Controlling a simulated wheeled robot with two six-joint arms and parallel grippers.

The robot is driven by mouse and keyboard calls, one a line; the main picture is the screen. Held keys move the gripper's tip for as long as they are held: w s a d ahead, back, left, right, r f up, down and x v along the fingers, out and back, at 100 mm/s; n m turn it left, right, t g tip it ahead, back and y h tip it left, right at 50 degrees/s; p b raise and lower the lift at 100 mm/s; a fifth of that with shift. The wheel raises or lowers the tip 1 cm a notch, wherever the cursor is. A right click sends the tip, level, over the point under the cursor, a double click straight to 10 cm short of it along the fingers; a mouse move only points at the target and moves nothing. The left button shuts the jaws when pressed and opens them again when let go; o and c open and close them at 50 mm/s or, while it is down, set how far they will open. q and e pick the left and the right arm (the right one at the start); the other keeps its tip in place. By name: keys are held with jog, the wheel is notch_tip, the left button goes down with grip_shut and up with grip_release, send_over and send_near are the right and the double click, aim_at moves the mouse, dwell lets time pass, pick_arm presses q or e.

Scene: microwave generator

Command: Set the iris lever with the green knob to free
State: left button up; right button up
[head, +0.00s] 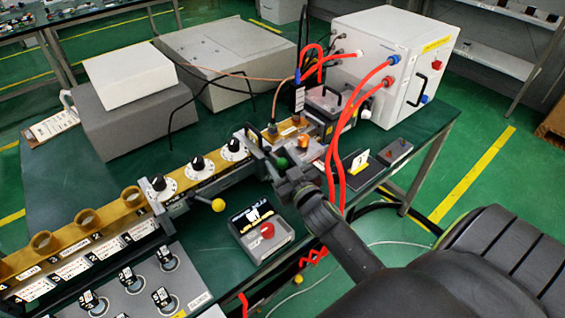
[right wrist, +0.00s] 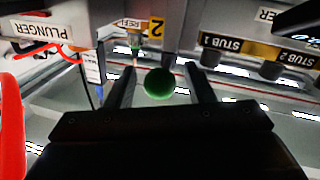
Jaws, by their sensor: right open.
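The green knob (head: 282,162) of the iris lever sits on the front side of the brass waveguide line. In the right wrist view the round green knob (right wrist: 159,83) shows between the two fingers of my right gripper (right wrist: 160,80), with a gap on each side. My right gripper (head: 280,168) is open at the knob in the head view. The lever's stem and its position marks are mostly hidden, so I cannot tell its setting. My left gripper is not in view.
A grey box with a red button (head: 267,230) lies below on the green bench. Red hoses (head: 333,150) hang close to the right of my gripper. A white cabinet (head: 385,65) stands behind.

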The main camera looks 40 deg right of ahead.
jog(key=shift+c, duration=0.5)
grip_shut()
